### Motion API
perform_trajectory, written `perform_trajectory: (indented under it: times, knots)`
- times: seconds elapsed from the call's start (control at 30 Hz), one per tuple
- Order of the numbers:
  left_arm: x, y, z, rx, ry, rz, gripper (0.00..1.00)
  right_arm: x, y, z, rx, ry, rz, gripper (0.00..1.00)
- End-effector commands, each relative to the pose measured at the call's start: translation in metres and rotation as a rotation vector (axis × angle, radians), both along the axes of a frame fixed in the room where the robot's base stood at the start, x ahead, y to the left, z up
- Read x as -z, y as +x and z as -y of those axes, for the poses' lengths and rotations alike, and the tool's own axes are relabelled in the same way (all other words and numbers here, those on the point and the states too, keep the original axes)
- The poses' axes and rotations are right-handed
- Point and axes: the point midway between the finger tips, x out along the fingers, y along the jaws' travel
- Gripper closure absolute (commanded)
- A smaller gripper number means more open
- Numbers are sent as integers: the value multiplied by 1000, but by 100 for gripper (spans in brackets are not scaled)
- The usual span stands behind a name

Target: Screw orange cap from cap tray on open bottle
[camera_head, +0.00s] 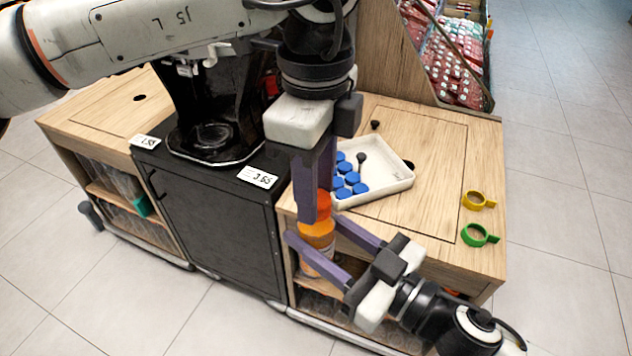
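A bottle of orange juice (318,238) is in front of the counter's front edge, between the fingers of my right gripper (314,228), which is shut on it. The orange cap (323,204) is at the bottle's top; whether it is threaded on or only resting there I cannot tell. My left gripper (316,204) points down from above, its fingers on either side of the cap, and looks shut on it. The near finger hides the cap's left part. The white cap tray (385,192) on the counter holds several blue caps (352,178) and a black piece.
The wooden counter (430,150) is clear right of the tray, except a yellow ring (474,200) and a green ring (478,236) at its right edge. A black juicer (213,140) stands left, with price tags (258,178) before it. A produce bin (457,60) is behind.

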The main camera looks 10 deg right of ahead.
Motion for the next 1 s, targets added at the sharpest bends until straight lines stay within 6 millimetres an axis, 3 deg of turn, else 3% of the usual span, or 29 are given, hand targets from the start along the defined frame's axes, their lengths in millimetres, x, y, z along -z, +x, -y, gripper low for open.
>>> perform_trajectory:
  times: [0.03, 0.17, 0.37, 0.47, 1.0]
  knots:
    - [0, 0, 0, 0, 0, 0, 74, -1, 0, 0, -1, 1, 3, 100]
    - [0, 0, 0, 0, 0, 0, 96, -1, 0, 0, -1, 1, 3, 100]
    - [0, 0, 0, 23, 0, 0, 97, -1, 0, 0, -1, 1, 3, 100]
    - [0, 0, 0, 132, 0, 0, 97, -1, 0, 0, -1, 1, 3, 100]
    - [0, 0, 0, 1343, 0, 2, 97, -1, 0, 0, -1, 1, 2, 100]
